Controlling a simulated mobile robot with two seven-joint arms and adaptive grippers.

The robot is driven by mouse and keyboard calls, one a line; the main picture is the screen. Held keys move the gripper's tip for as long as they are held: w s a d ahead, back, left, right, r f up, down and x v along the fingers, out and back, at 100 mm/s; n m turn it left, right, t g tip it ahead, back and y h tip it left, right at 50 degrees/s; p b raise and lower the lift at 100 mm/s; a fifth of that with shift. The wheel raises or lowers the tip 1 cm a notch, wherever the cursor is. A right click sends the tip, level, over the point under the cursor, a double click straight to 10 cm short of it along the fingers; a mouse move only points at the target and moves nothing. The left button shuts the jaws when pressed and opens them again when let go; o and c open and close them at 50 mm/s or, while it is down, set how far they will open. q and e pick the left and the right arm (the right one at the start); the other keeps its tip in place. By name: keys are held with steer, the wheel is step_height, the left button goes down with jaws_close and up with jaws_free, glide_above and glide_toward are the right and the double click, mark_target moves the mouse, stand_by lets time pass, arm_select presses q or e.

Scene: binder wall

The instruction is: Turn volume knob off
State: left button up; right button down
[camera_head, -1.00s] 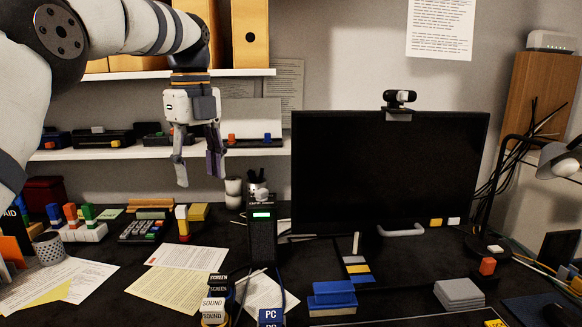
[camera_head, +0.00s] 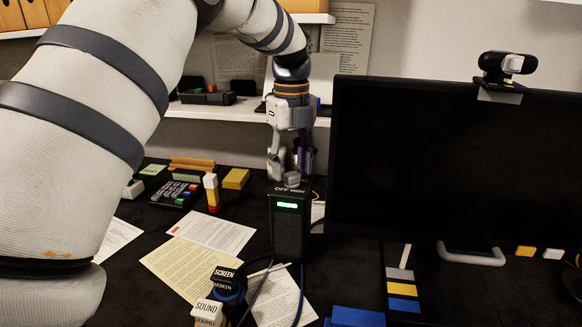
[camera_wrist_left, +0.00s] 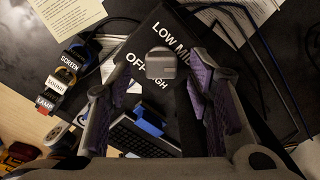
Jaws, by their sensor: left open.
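The grey volume knob (camera_head: 292,180) sits on top of a black speaker box (camera_head: 289,240) with a lit green display. In the left wrist view the knob (camera_wrist_left: 160,63) is seen from above, with OFF, LOW, MID and HIGH lettered around it; HIGH is partly covered. The mark it points to cannot be told. My left gripper (camera_head: 290,166) points down just above the knob, open. In the left wrist view its purple-padded fingers (camera_wrist_left: 162,88) are on either side of the knob, without visible contact. My right gripper is not in view.
A monitor (camera_head: 460,165) stands close at the right, with a webcam (camera_head: 503,68) on top. Plugs labelled SCREEN (camera_head: 228,282) and SOUND (camera_head: 207,312) stand in front of the box. Papers (camera_head: 213,232) lie at the left. A shelf (camera_head: 235,112) is behind the gripper.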

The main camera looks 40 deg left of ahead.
arm_select(q)
steer(key=shift+f, duration=0.65)
jaws_close()
